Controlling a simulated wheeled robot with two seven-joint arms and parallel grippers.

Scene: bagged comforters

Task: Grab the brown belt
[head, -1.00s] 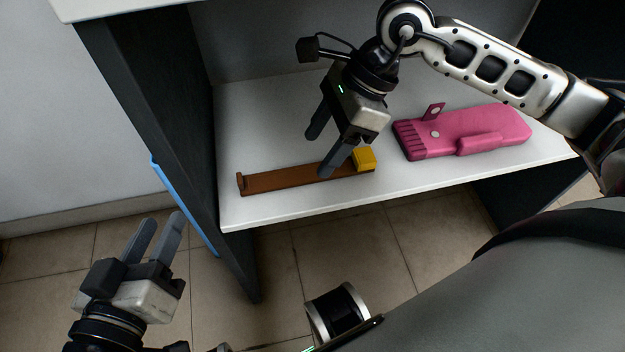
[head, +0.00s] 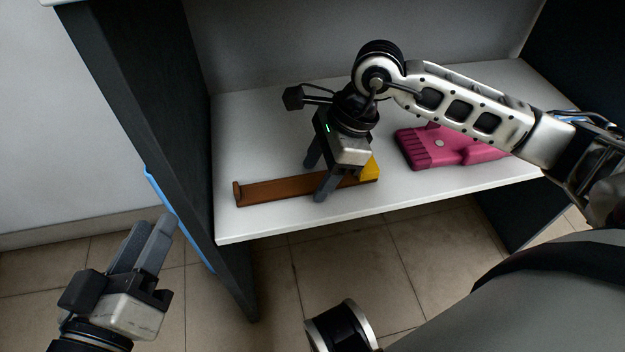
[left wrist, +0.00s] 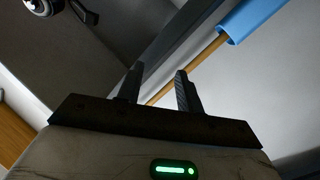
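The brown belt (head: 272,190) lies flat on the white shelf, with its yellow buckle (head: 370,170) at its right end in the head view. My right gripper (head: 314,180) is open and low over the belt, just left of the buckle. One finger is on the belt's far side and the other on its near side. I cannot tell whether they touch it. My left gripper (head: 152,224) is open and empty, away from the shelf at lower left. Its spread fingers also show in the left wrist view (left wrist: 157,76).
A pink bag-like item (head: 425,150) lies on the white shelf (head: 400,198) to the right, partly hidden by my right arm. A dark side panel (head: 160,120) bounds the shelf on the left. A blue strip (head: 178,217) runs along its edge.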

